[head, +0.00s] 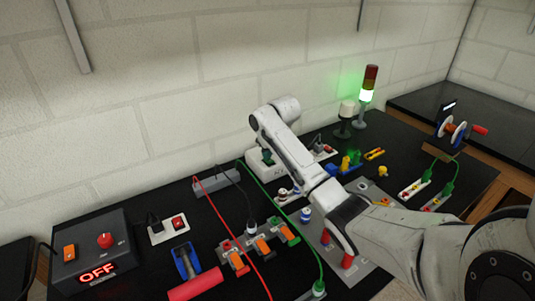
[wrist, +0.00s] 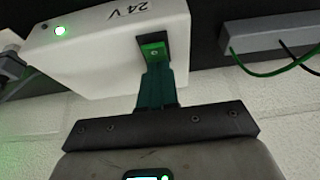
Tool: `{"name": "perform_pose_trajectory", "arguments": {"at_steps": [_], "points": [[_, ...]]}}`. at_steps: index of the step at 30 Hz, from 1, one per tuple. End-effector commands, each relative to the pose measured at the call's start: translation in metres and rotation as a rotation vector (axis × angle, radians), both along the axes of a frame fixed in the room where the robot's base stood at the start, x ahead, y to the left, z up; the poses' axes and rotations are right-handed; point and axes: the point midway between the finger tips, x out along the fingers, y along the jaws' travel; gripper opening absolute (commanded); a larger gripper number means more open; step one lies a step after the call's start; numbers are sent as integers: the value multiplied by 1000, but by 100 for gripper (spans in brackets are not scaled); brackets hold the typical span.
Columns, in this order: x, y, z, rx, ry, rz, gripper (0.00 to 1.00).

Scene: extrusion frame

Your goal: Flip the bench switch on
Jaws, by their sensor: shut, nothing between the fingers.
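A white box marked 24 V (wrist: 100,45) fills the upper left of the wrist view, with a green switch (wrist: 153,49) on its face and a lit green lamp (wrist: 60,31). In the head view the white box (head: 254,162) stands at the back middle of the bench. My gripper (wrist: 156,70) is shut and empty, its teal fingertips at the green switch; whether they touch it I cannot tell. In the head view my gripper (head: 267,155) is small and partly hidden by the box and arm.
A dark control box (head: 95,245) reading OFF, with an orange switch and red knob, is at the left. A grey cable block (head: 217,181) stands left of the white box. Green, red and black cables cross the bench.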

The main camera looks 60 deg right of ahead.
Motion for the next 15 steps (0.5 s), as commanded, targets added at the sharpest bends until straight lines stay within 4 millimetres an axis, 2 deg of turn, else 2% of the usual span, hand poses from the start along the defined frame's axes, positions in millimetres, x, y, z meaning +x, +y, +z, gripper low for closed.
{"name": "perform_pose_trajectory", "arguments": {"at_steps": [15], "points": [[-14, 8, 0, 4, 4, -3, 0]]}}
